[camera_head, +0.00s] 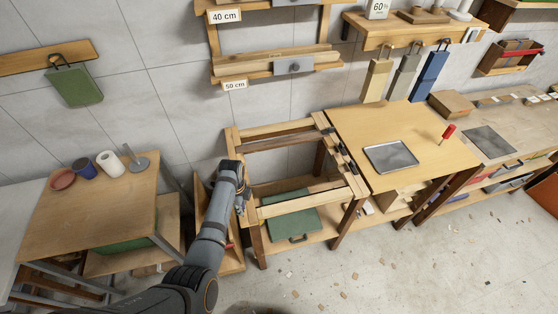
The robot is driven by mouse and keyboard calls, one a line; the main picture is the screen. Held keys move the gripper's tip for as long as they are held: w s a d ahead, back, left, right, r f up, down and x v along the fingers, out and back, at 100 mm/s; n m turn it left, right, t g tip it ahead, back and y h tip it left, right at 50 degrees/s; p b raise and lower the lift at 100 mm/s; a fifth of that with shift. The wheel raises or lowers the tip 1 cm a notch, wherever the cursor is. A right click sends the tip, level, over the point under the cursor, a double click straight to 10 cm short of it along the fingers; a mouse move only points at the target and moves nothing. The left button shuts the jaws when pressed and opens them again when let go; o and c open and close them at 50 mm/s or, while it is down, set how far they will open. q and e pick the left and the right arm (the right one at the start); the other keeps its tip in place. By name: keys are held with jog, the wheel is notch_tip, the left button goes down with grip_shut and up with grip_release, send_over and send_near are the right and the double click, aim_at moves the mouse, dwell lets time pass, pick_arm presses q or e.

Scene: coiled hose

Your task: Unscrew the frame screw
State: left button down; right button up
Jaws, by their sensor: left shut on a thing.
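The wooden frame (301,204) stands in the middle, an open rectangle of pale rails on dark legs. My left gripper (241,206) is at the frame's left side, near its front left corner. It is shut on a small part there, which the gripper and arm hide. I cannot make out the frame screw itself. Several dark fittings (340,150) sit along the frame's right rail. My right gripper is not in view.
A wooden table (370,125) adjoins the frame on the right, with a metal tray (391,156) and a red-handled tool (449,131). A green case (291,221) lies below the frame. A smaller table (95,205) stands left. The floor in front is open, with scattered scraps.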

pick_arm(q)
jog(key=shift+r, duration=1.55)
